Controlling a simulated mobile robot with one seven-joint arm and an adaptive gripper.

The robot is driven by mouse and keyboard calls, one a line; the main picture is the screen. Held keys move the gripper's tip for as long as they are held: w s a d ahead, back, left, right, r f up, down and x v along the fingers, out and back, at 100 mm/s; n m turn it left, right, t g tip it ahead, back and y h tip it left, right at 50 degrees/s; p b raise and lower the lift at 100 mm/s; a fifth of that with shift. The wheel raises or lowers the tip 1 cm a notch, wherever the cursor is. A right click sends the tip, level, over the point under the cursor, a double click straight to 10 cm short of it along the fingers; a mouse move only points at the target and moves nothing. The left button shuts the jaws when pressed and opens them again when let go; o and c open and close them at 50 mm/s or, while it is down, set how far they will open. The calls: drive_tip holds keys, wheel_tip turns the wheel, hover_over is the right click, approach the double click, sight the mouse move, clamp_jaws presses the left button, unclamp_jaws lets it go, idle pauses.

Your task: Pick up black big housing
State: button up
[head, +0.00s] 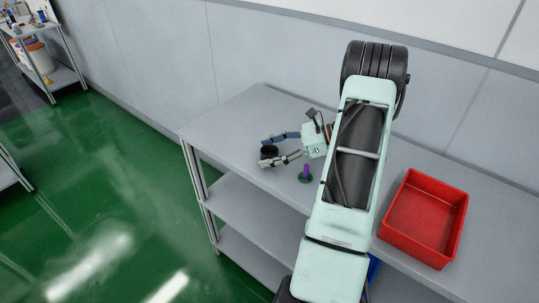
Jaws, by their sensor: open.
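The black housing (268,151) is a small, dark, round piece standing on the grey table. My gripper (270,150) is low over the table with its fingers open, one on the far side and one on the near side of the black housing. Whether the fingers touch it cannot be told at this size. My arm reaches over the table from the front and hides part of its middle.
A purple post on a green base (305,175) stands close to my gripper's near side. A red bin (424,217) sits at the right on the grey table (230,122). A blue thing (374,268) shows partly behind my arm. The table's left end is clear.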

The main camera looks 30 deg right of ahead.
drive_tip(key=c, duration=1.1)
drive_tip(key=shift+o, duration=0.2)
drive_tip(key=shift+r, duration=0.15)
